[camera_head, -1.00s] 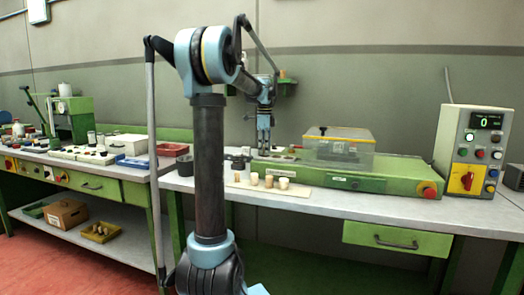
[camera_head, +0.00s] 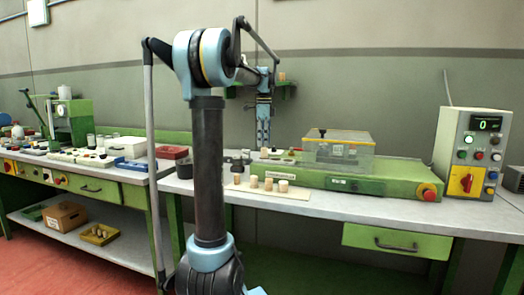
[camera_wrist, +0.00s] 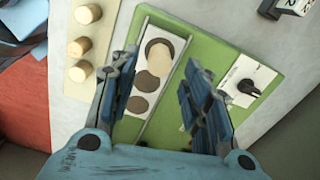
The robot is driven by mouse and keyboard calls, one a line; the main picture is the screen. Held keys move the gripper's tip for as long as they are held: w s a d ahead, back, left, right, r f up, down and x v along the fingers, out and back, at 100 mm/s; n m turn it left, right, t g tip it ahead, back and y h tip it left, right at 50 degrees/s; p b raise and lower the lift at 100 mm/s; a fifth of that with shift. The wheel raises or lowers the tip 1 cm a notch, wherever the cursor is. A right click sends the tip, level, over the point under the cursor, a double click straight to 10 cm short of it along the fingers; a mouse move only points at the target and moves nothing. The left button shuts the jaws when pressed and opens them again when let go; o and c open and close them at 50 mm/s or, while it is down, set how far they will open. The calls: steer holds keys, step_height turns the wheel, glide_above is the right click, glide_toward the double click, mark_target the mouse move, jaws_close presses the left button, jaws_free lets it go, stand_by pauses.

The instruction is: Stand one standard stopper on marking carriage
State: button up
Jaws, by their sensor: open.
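My gripper (camera_head: 263,146) is open and empty above the left end of the green machine; its two fingers also show apart in the wrist view (camera_wrist: 160,98). Below it, the pale marking carriage (camera_wrist: 171,41) has round dark spots in a row. A tan stopper (camera_wrist: 160,57) seems to stand at its far spot, apart from the fingers; it shows small in the head view (camera_head: 264,153). Several other stoppers stand on a pale board, among them one in the head view (camera_head: 283,186) and one in the wrist view (camera_wrist: 79,46).
The green machine (camera_head: 362,186) carries a clear cover (camera_head: 338,150) right of my gripper and a red button (camera_head: 429,194) at its right end. A control box (camera_head: 474,150) stands farther right. A dark grey fitting (camera_head: 238,162) stands left of the carriage. The front table strip is clear.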

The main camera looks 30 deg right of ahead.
mark_target(264, 148)
step_height(264, 148, up, 7)
steer(key=shift+f, duration=0.2)
steer(key=s+a+f+n, duration=0.2)
steer(key=a+f+n, duration=0.2)
steer(key=a, duration=0.4)
steer(key=s+a+f+n+t, duration=0.1)
steer(key=s+a+f+n, duration=0.25)
steer(key=a, duration=0.45)
steer(key=s+a+f+n, duration=0.2)
steer(key=a+f+n, duration=0.15)
steer(key=a, duration=0.45)
steer(key=s+a+f+n, duration=0.7)
steer(key=s+a+f, duration=0.1)
steer(key=f, duration=0.4)
steer(key=s+a+f+n+t, duration=0.1)
steer(key=s+a+f+n, duration=0.7)
steer(key=f, duration=0.4)
steer(key=shift+s, duration=0.5)
